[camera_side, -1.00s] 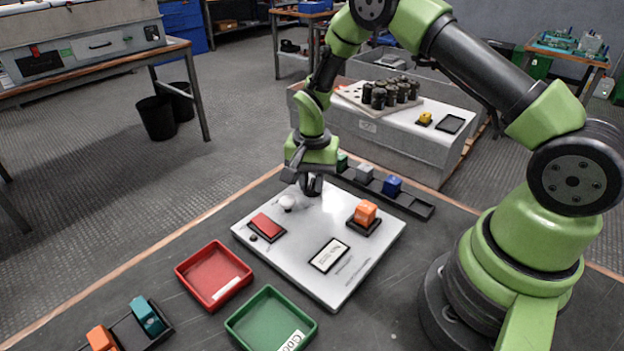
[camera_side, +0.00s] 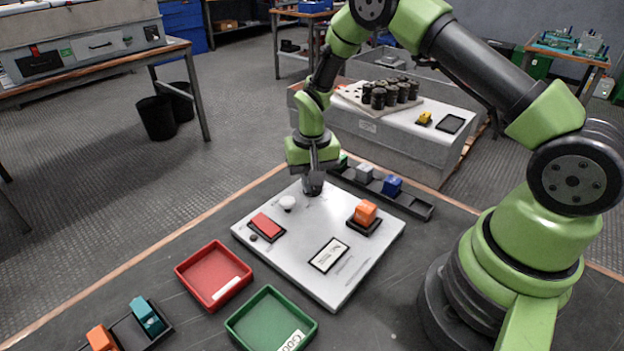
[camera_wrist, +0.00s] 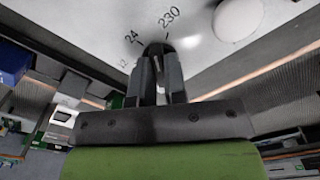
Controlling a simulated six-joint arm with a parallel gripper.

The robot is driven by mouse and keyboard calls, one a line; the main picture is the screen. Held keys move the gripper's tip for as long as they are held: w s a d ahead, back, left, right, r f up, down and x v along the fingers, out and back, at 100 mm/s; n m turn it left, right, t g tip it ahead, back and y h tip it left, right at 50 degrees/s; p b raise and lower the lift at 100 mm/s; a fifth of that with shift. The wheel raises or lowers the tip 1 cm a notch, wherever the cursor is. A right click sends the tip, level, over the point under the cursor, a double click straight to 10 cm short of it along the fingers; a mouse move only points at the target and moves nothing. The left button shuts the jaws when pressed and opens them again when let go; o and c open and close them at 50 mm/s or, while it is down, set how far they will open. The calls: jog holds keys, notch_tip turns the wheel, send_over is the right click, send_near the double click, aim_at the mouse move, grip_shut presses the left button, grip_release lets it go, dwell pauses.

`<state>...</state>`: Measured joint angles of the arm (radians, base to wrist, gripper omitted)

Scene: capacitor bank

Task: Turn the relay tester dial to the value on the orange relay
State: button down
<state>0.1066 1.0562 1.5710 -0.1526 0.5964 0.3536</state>
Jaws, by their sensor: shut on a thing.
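The relay tester (camera_side: 290,255) is a light grey panel on the dark table. Its dark dial (camera_wrist: 156,48) shows between my fingertips in the wrist view, with the printed marks 12, 24 and 230 around it. My gripper (camera_side: 313,188) is shut on the dial at the panel's far edge; it also shows in the wrist view (camera_wrist: 157,75). The fingers hide most of the dial, and I cannot tell where it points. The orange relay (camera_side: 365,213) sits in a black socket on the panel's right side. Its value is too small to read.
The panel also bears a white round knob (camera_side: 288,203), a red block (camera_side: 266,224) and a small label display (camera_side: 329,255). A red tray (camera_side: 213,274) and a green tray (camera_side: 270,320) lie in front. A dark rack (camera_side: 410,201) with several relays stands behind.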

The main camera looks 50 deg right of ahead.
jog(key=n, duration=0.6)
jog(key=shift+n, duration=0.3)
dwell(0.5)
jog(key=c, duration=1.2)
grip_release()
jog(key=shift+o, duration=0.2)
jog(key=shift+r, duration=0.1)
notch_tip(320, 180, up, 10)
